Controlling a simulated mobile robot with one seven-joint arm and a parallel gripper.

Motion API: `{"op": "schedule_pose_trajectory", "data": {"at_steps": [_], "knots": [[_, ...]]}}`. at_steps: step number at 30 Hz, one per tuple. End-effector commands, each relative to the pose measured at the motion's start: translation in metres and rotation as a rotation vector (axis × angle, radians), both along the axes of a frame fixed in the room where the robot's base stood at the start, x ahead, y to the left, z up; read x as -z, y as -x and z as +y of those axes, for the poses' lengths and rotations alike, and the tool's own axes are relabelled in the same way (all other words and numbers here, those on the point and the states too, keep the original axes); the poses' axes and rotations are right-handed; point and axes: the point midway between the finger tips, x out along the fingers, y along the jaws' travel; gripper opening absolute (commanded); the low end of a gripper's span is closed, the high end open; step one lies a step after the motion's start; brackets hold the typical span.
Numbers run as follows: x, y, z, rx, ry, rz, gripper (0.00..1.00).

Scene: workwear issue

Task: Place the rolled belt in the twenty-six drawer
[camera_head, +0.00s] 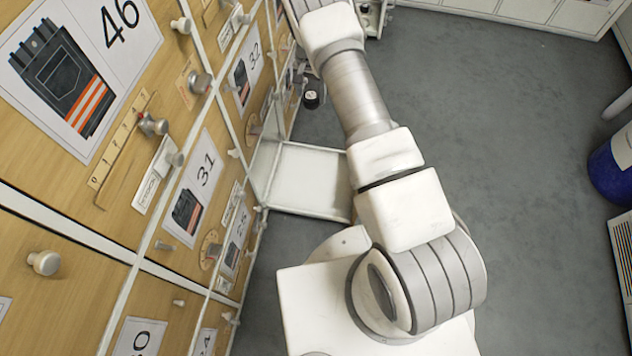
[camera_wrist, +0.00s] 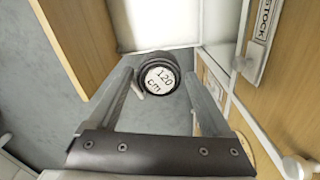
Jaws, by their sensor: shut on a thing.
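The rolled belt (camera_wrist: 153,62) is a dark coil with a round white label reading "120 cm". In the wrist view it sits between the fingertips of my gripper (camera_wrist: 161,84), which is shut on it. In the head view the dark roll (camera_head: 311,100) shows beside the cabinet, left of my arm; my gripper is mostly hidden there. A pulled-out drawer (camera_head: 308,180) with a white inside stands out from the cabinet. It also shows at the top of the wrist view (camera_wrist: 165,22), beyond the belt. I cannot read its number.
The wooden cabinet (camera_head: 160,225) fills the left, with drawers marked 46, 32 and 31 and many protruding knobs. In the wrist view a wooden panel (camera_wrist: 78,35) rises at the left. A blue drum (camera_head: 610,170) stands far right. Grey floor is clear between.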

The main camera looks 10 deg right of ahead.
Motion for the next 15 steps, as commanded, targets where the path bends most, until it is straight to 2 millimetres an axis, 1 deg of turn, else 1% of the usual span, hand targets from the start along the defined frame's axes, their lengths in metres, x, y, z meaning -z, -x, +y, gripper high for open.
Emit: {"op": "schedule_pose_trajectory", "data": {"at_steps": [1, 8, 9, 11, 15], "knots": [[0.022, -0.001, 0.001, 0.032, 0.002, 0.002, 0.2], [0.099, -0.004, 0.009, 0.196, 0.0, -0.003, 0.2], [0.113, -0.003, 0.01, 0.225, -0.001, -0.003, 0.2], [0.133, -0.001, 0.013, 0.266, -0.004, -0.004, 0.2], [0.181, 0.007, 0.019, 0.363, -0.009, -0.003, 0.2]]}}
